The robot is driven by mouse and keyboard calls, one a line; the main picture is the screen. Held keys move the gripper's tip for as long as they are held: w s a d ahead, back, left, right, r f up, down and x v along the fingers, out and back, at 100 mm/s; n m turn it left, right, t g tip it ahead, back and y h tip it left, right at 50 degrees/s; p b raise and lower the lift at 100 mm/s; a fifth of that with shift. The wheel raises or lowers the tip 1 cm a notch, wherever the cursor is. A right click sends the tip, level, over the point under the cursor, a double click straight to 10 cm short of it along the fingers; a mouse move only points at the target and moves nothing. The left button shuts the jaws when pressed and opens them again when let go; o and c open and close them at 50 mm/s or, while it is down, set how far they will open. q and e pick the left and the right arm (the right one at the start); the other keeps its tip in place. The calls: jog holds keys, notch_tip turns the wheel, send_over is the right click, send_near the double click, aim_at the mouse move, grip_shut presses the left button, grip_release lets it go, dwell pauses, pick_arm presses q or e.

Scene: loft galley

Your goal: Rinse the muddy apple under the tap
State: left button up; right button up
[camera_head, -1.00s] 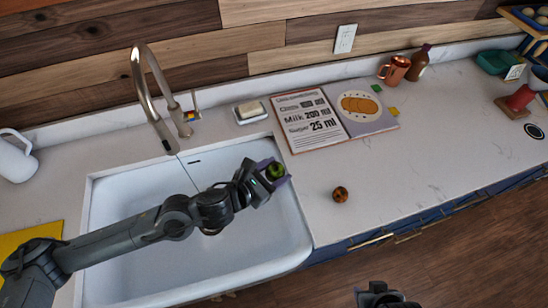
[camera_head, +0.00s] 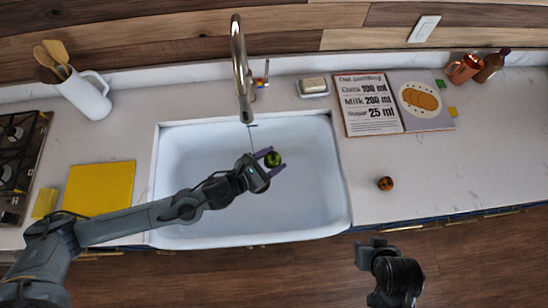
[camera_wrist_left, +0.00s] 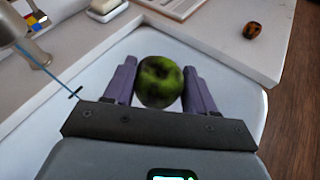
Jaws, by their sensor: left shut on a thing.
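A green apple with dark brown patches (camera_head: 273,159) is held between the purple fingers of my left gripper (camera_head: 270,158). In the left wrist view the apple (camera_wrist_left: 160,82) sits between both fingers (camera_wrist_left: 160,88), its patches facing the camera. The gripper is over the white sink basin (camera_head: 315,190). The tap (camera_head: 239,60) arches over the basin behind and slightly left of the apple. A thin bluish line, like a fine water stream, runs down from its spout; the apple appears to the right of it. My right gripper (camera_head: 372,245) is at the bottom, over the floor; its fingers are unclear.
A brown-orange round fruit (camera_head: 386,183) lies on the counter right of the sink. Behind are a soap dish (camera_head: 313,88), an open recipe book (camera_head: 365,115) and a copper mug (camera_head: 463,69). A white utensil jug (camera_head: 85,95) and yellow cloth (camera_head: 100,188) are at left.

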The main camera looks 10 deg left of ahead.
pick_arm(q)
jog(key=w+a+f+b, duration=0.2)
jog(key=w+a+b, duration=0.1)
jog(key=w+a, duration=0.5)
jog(key=shift+w+f, duration=0.2)
jog(key=shift+w, duration=0.8)
jog(key=shift+w+d+b, duration=0.15)
jog(key=shift+b, duration=0.3)
jog(key=shift+w+d, duration=0.2)
jog(key=shift+d, duration=0.05)
jog(key=shift+s+a, duration=0.1)
jog(key=shift+a, duration=0.05)
dwell(0.4)
jog(key=shift+s+a, duration=0.25)
jog(key=shift+a, duration=0.05)
